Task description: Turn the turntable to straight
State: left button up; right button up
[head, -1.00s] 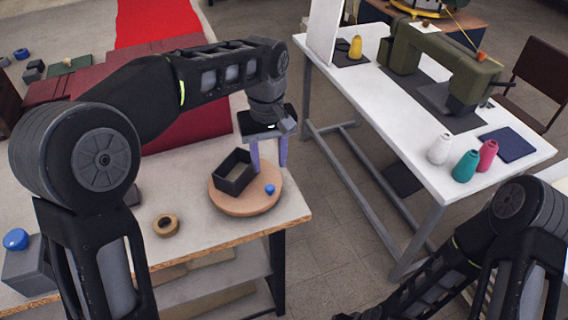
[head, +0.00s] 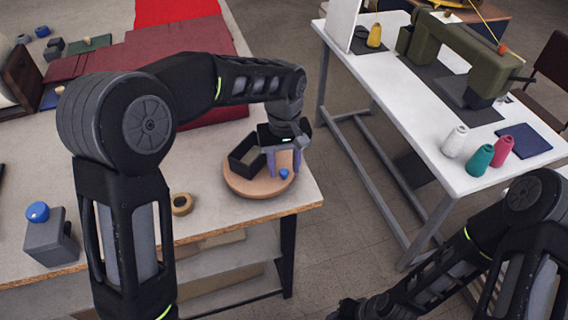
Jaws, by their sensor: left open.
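The turntable (head: 256,188) is a round, light wooden disc near the right front corner of the workbench. A black open-topped box (head: 240,170) stands on its left part, turned at an angle to the bench edge. A small blue knob (head: 284,174) sits near the disc's right rim. My left gripper (head: 284,166) is open and points down over the disc's right side. Its purple-grey fingers are apart, close behind and above the knob; I cannot tell if they touch it. My right arm is at the lower right; its dark end (head: 346,309) is too unclear to read.
A tan ring (head: 182,204) lies left of the turntable. A grey block (head: 50,240) with a blue ball (head: 38,212) is at the bench's left. Dark red cloth (head: 150,55) covers the back. A white sewing table (head: 440,165) stands right, across a floor gap.

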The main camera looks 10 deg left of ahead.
pick_arm(q)
jog(key=shift+f, duration=0.25)
grip_shut()
dwell(0.3)
dwell(0.9)
